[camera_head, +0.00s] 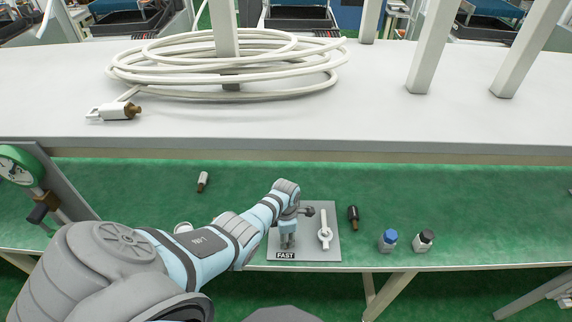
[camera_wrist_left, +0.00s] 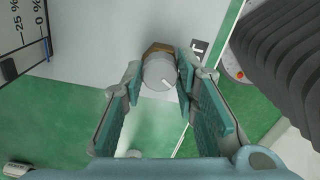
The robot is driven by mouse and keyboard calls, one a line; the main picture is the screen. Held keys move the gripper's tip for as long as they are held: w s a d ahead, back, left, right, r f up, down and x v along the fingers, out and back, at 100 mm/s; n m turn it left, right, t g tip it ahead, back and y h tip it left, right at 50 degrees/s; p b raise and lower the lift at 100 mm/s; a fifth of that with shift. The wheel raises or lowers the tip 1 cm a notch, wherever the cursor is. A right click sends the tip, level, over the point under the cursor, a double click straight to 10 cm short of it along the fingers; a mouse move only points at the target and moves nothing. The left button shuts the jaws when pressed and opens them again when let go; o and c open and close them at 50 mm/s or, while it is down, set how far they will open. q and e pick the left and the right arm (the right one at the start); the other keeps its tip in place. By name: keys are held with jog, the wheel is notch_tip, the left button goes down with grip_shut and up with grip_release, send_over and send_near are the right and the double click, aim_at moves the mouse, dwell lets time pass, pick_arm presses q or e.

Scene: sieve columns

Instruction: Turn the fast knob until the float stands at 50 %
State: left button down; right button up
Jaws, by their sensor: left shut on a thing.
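In the head view the gripper hides the knob. Part of a scale (camera_wrist_left: 30,32) with "25 %" and "0 %" marks shows at the upper left of the wrist view. A dark block (camera_wrist_left: 9,70) lies near it; I cannot tell whether it is the float.
A white lever-like fitting (camera_head: 324,232) stands on the plate beside my gripper. A dark fitting (camera_head: 353,217), a blue-capped bottle (camera_head: 388,240) and a black-capped bottle (camera_head: 424,240) stand to the right. A gauge (camera_head: 20,166) is at far left; coiled hose (camera_head: 225,62) lies behind.

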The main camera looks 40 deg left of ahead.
pick_arm(q)
jog(key=shift+w+a+r, duration=0.1)
jog(key=shift+w, duration=0.1)
dwell(0.3)
jog(key=c, duration=1.4)
grip_release()
jog(key=shift+c, duration=0.2)
jog(key=shift+o, duration=0.8)
jog(key=shift+s, duration=0.1)
notch_tip(320, 180, up, 12)
